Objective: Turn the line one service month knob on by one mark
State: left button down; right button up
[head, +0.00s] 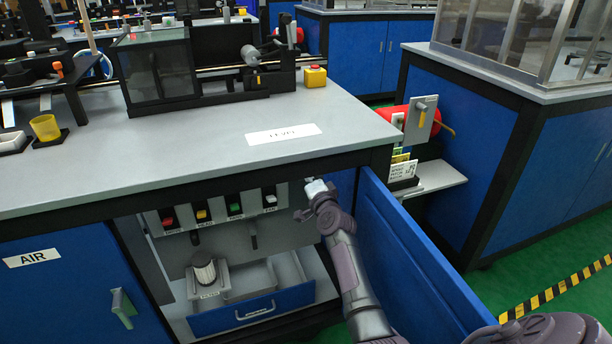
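I cannot make out the service month knob for certain. My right gripper (306,203) reaches into the open cabinet under the grey worktop, at the right end of the control panel (215,240). A small pale block (315,187) shows right at the gripper; I cannot tell whether the gripper touches it. The fingers are small and dark, and whether they are open or shut does not show. The panel carries a row of labelled switches: red (168,221), yellow (202,214), green (235,207) and a pale one (270,199). My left gripper is not in view.
The open blue door (415,260) stands close right of my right arm. A blue drawer (252,309) and a filter canister (204,272) sit below the panel. A closed AIR door (60,290) is at left. A red cylinder (393,114) and card rack (403,170) are beyond.

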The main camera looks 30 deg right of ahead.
jog(key=o, duration=1.2)
jog(key=shift+c, duration=0.2)
jog(key=v, duration=1.2)
jog(key=shift+a, duration=0.1)
